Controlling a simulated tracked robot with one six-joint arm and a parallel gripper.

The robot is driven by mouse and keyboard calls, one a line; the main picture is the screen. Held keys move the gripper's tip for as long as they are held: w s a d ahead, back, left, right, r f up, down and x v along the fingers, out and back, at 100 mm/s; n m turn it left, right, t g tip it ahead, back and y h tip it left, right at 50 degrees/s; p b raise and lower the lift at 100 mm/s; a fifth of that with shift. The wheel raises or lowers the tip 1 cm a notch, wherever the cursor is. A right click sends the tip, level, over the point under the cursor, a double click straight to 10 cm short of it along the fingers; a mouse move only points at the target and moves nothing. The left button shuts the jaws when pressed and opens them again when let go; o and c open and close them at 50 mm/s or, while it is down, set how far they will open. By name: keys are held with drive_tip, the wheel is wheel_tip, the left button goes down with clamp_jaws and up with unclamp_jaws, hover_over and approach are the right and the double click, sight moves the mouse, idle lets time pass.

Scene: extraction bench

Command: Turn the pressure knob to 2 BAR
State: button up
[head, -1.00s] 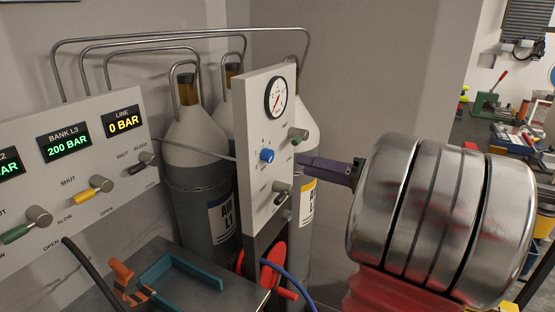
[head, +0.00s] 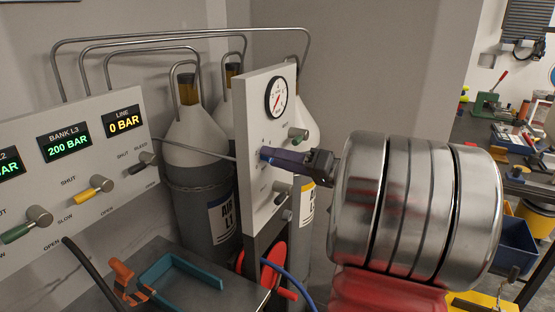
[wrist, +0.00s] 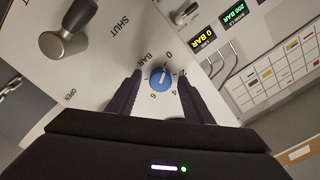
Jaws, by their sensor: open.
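The blue pressure knob (wrist: 160,79) sits on a white upright panel (head: 262,215), with a scale marked 0, 4, 6 and BAR around it in the wrist view. A white pointer line shows on the knob, but I cannot read its exact setting. My gripper (wrist: 160,85) is open, with its two dark fingers on either side of the knob; I cannot tell whether they touch it. In the head view my gripper (head: 270,154) hides most of the knob. The round pressure gauge (head: 276,98) sits above the knob, its small numbers unreadable.
A red handwheel (head: 274,262) and a blue hose (head: 296,278) are under the panel. The line display (head: 124,122) reads 0 BAR. Gas cylinders (head: 197,130) stand behind.

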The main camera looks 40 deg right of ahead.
drive_tip(key=shift+c, duration=0.4)
drive_tip(key=c, duration=1)
drive_tip(key=shift+m, duration=0.5)
drive_tip(key=m, duration=1.1)
drive_tip(key=shift+d+f, duration=0.1)
drive_tip(key=shift+f, duration=0.05)
drive_tip(key=shift+s, duration=0.1)
